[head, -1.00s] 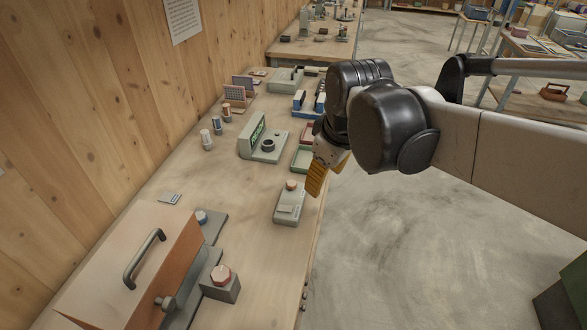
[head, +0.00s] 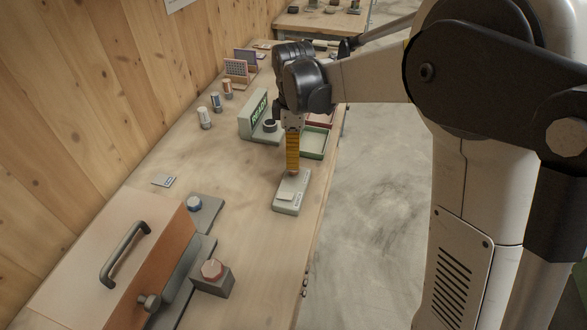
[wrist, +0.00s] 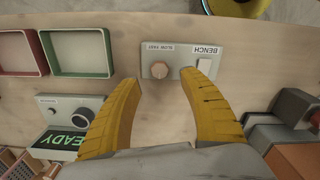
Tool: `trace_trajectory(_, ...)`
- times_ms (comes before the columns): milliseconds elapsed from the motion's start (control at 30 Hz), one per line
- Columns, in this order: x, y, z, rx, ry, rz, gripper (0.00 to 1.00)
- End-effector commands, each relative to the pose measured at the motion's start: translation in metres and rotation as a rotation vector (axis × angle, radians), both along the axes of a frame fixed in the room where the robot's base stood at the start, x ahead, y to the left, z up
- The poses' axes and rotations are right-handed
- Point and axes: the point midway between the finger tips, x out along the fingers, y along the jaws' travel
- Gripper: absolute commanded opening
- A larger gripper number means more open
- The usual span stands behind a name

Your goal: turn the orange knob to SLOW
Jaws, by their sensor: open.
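The grey-green control box (head: 291,196) lies on the bench near its right edge. In the wrist view the box (wrist: 180,60) carries a pale orange knob (wrist: 160,71), a small SLOW/FAST label upside down, a white switch and a BENCH label. The knob's pointer is too small to read. My gripper (head: 292,168) points down over the far end of the box and hides most of the knob in the head view. In the wrist view its yellow fingers (wrist: 160,80) are apart, one on each side of the knob's near side. Contact cannot be told.
A READY display box (head: 255,118) stands behind, beside a green tray (head: 314,145). A red-topped knob block (head: 212,276) and a large orange case (head: 110,245) with a handle are nearer. Bare bench lies left of the control box.

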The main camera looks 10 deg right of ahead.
Motion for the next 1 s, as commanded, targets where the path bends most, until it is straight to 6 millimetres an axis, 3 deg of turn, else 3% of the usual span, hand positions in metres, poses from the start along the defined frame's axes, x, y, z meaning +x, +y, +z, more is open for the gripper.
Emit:
trace_trajectory(100, 0.000, 0.000, -0.027, 0.000, 0.000, -0.001, 0.51)
trace_trajectory(300, 0.000, 0.000, -0.049, 0.000, -0.001, -0.001, 0.51)
trace_trajectory(667, 0.000, 0.000, -0.053, 0.000, -0.001, -0.002, 0.51)
trace_trajectory(833, 0.000, 0.000, -0.053, 0.000, -0.001, -0.002, 0.00)
trace_trajectory(1000, 0.000, 0.000, -0.053, 0.000, -0.001, -0.004, 0.00)
